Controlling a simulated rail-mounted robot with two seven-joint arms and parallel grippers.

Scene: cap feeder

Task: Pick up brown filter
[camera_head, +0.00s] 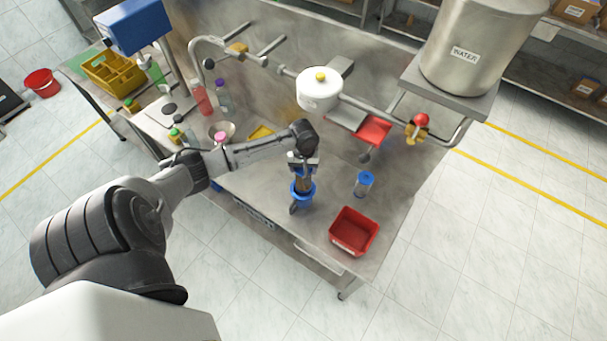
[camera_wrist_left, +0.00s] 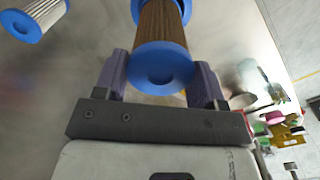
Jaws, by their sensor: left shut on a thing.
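The brown filter (camera_wrist_left: 160,30) has a pleated brown body and blue end caps. In the left wrist view it lies between the two fingers of my left gripper (camera_wrist_left: 160,78), with its near blue cap facing the camera. In the head view my left gripper (camera_head: 303,172) is over the front middle of the steel table, shut on the brown filter (camera_head: 308,195). The fingers and wrist hide part of the filter there, and I cannot tell whether it touches the table. My right gripper is not in view.
A pale filter with a blue cap (camera_head: 365,184) stands to the right; it also shows in the wrist view (camera_wrist_left: 38,18). A red bin (camera_head: 354,232) is near the front right edge. A white pot (camera_head: 319,92) and pipes are behind. Bottles (camera_head: 201,98) stand left.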

